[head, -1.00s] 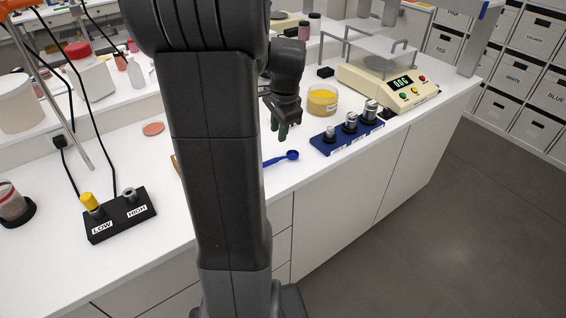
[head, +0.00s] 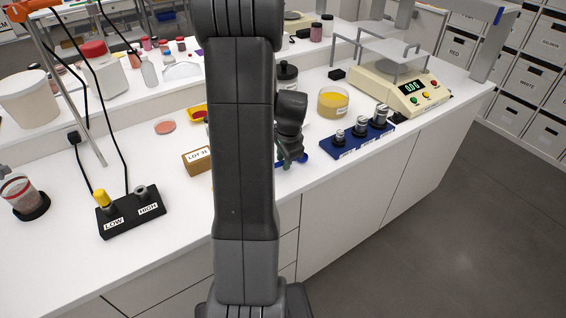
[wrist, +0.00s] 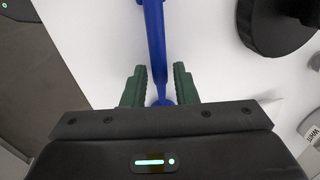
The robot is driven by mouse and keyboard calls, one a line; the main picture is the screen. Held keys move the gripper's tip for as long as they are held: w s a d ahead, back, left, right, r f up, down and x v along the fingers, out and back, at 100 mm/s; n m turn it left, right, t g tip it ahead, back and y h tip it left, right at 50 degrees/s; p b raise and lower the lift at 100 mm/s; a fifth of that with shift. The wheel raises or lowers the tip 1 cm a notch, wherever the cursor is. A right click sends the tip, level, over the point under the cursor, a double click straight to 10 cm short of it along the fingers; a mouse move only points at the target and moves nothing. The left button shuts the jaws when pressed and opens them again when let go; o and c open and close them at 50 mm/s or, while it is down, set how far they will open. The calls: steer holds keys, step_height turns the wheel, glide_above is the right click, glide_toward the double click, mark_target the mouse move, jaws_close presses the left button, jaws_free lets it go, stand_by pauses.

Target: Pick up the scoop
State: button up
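The blue scoop lies on the white counter near its front edge. In the head view only bits of the scoop (head: 304,158) show on either side of my gripper (head: 289,161), which hides the rest. In the wrist view the scoop's handle (wrist: 156,50) runs down from the top edge between the two green fingers of my gripper (wrist: 158,82). The fingers are open, one on each side of the handle, with a gap showing on both sides. The scoop's bowl is not clear in either view.
Right of my gripper are a blue weight block (head: 357,141) with metal weights, a yellow jar (head: 333,102) and a balance (head: 398,88). Left of my arm are a LOT 31 box (head: 197,160) and a LOW/HIGH block (head: 130,211). A black round object (wrist: 275,22) shows in the wrist view.

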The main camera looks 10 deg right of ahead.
steer(key=shift+f, duration=0.25)
jaws_close()
steer(key=shift+r, duration=0.1)
